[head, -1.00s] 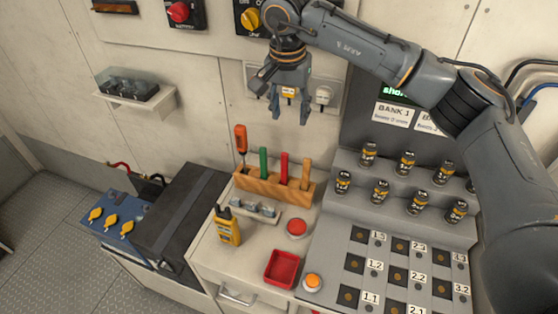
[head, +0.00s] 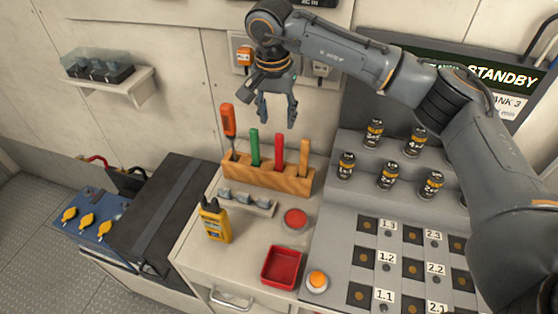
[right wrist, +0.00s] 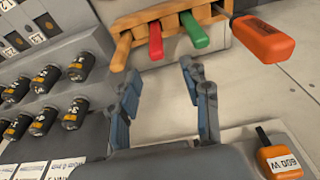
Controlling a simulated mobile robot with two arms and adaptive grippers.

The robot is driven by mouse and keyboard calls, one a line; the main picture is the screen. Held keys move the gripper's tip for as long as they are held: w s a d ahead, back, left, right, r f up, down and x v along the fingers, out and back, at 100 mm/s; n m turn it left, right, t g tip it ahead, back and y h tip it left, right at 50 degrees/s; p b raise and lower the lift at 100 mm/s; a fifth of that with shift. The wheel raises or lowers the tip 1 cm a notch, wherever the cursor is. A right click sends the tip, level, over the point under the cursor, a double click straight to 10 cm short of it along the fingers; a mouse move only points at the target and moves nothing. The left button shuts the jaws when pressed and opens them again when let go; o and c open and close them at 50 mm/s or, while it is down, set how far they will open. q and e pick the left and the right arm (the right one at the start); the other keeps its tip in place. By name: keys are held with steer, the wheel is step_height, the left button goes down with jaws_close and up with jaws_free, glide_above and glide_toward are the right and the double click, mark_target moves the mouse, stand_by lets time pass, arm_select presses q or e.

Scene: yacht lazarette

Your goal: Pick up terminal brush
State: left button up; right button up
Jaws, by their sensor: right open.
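A wooden rack (head: 268,181) on the bench holds several upright tools. From left these are an orange-handled one (head: 228,120), a green one (head: 255,148), a red one (head: 279,150) and a plain wooden one (head: 304,155). Only handles show clearly, so I cannot tell for sure which is the terminal brush. My right gripper (head: 278,122) is open and empty, above the rack and pointing down. In the right wrist view its fingers (right wrist: 167,88) stand apart, with the rack (right wrist: 170,18), red handle (right wrist: 156,42) and green handle (right wrist: 194,31) beyond them. My left gripper is not in view.
A yellow meter (head: 215,222), a red button (head: 295,219) and a red tray (head: 281,267) are in front of the rack. Several black cells (head: 389,175) stand on the grey stepped stand at right. A wall outlet (head: 318,68) is behind my gripper.

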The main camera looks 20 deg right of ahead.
mark_target(279, 146)
steer(key=f, duration=0.3)
steer(key=f+p, duration=0.1)
steer(key=f, duration=0.1)
steer(key=shift+w+d+f, duration=0.3)
steer(key=shift+w, duration=0.05)
steer(key=shift+f, duration=0.2)
steer(key=shift+s+f+p, duration=0.1)
steer(key=shift+f+p, duration=0.2)
steer(key=shift+p, duration=0.15)
steer(key=f+p, duration=0.2)
steer(key=f, duration=0.1)
steer(key=shift+s+f, duration=0.2)
steer(key=shift+f, duration=0.1)
steer(key=shift+w+f, duration=0.15)
steer(key=shift+f, duration=0.45)
jaws_close()
